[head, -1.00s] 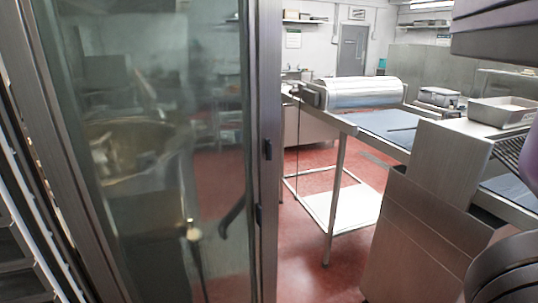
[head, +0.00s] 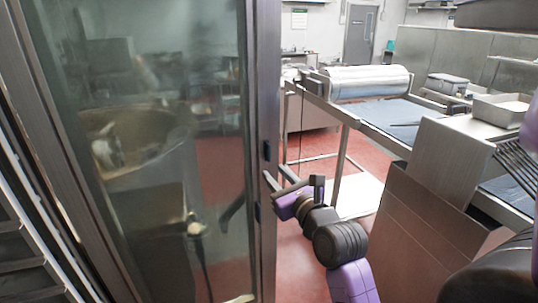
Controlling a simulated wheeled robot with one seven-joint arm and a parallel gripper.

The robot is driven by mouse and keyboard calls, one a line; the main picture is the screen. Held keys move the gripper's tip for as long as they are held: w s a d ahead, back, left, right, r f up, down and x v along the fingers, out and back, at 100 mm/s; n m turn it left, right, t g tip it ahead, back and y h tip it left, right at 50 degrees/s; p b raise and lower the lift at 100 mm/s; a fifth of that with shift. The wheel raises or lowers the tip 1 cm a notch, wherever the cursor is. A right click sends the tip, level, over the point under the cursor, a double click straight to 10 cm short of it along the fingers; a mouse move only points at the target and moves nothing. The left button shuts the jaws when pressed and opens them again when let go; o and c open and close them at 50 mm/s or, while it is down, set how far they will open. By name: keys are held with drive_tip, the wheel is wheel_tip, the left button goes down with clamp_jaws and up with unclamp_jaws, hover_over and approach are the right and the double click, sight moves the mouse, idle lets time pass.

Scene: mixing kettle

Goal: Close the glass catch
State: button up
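A tall glass door (head: 150,90) in a metal frame fills the left of the head view. On the frame's right upright (head: 256,100) are two small black fittings, an upper one (head: 267,151) and a lower one (head: 257,213). I cannot tell which of them is the glass catch. My gripper (head: 289,190) is just right of the upright, at a height between the fittings, with its dark wrist and purple arm behind it. Its tip shows close to the frame edge; contact is unclear. The finger gap is not clear.
A steel cabinet (head: 440,190) stands right of my arm. A table with a blue top (head: 375,113) and a shiny metal roller cover (head: 368,82) is behind. A metal tray (head: 502,108) sits at the right. Red floor (head: 292,255) shows between door and cabinet.

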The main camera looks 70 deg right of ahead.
sight(269, 151)
drive_tip(key=shift+w+d+r+m+h, duration=0.1)
drive_tip(key=shift+w+d+r+m, duration=0.25)
drive_tip(key=shift+w+d, duration=0.55)
drive_tip(key=shift+w+d+r+m+h, duration=0.1)
drive_tip(key=shift+w+d+r+m, duration=0.25)
drive_tip(key=shift+d, duration=1)
drive_tip(key=shift+w+d+r+m+h, duration=0.1)
drive_tip(key=shift+w+d+r+m, duration=0.2)
drive_tip(key=shift+w+d, duration=0.6)
drive_tip(key=shift+s+d, duration=0.2)
drive_tip(key=shift+d, duration=0.05)
drive_tip(key=shift+w+d, duration=0.3)
drive_tip(key=shift+w, duration=0.05)
clamp_jaws()
